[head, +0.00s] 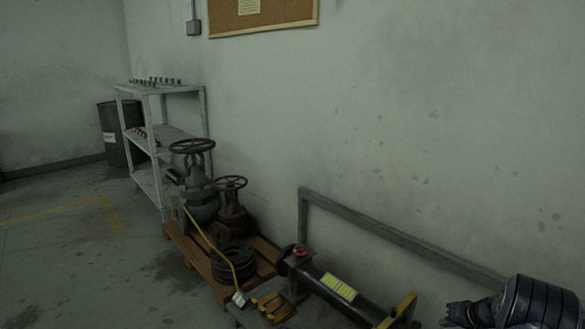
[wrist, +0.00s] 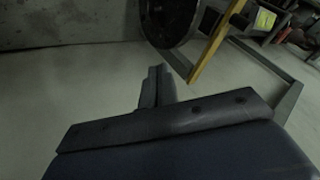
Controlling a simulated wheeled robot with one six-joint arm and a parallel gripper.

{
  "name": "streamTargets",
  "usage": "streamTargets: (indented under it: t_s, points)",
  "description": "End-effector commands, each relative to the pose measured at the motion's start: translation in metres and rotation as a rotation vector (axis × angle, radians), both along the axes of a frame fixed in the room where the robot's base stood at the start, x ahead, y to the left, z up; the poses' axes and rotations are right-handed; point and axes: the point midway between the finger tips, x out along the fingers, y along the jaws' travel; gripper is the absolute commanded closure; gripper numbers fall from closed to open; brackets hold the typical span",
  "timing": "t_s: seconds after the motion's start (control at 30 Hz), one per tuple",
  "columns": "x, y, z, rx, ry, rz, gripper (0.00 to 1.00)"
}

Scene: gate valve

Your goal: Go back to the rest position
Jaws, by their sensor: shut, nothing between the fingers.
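My gripper (head: 458,314) shows at the lower right of the head view, partly cut off by the bottom edge. In the wrist view its fingers (wrist: 157,88) are together and empty, with bare floor around them. A dark pipe (head: 350,302) with a yellow label (head: 339,287) lies left of my gripper in the head view, apart from it. In the wrist view a dark round flange (wrist: 172,22) and a yellow bar (wrist: 212,52) stand beyond the fingers, not touching them.
A large green gate valve (head: 201,203) and a smaller rusty valve (head: 233,217) stand on a wooden pallet (head: 196,253). A grey rail (head: 400,238) runs along the wall. Shelves (head: 162,131) and a dark drum (head: 112,135) stand farther back. Floor at left is clear.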

Motion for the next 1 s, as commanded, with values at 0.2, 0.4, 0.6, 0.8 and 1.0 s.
streamTargets:
  t_s: [0.2, 0.4, 0.6, 0.8, 1.0]
  points:
    - [-0.021, -0.03, 0.021, 0.0, -0.001, -0.005, 1.0]
    - [-0.035, -0.037, 0.039, 0.0, 0.0, -0.007, 1.0]
    - [-0.039, -0.038, 0.044, 0.001, 0.001, -0.005, 1.0]
    - [-0.04, -0.038, 0.044, 0.001, 0.001, -0.005, 1.0]
    - [-0.039, -0.036, 0.047, 0.001, 0.002, -0.005, 1.0]
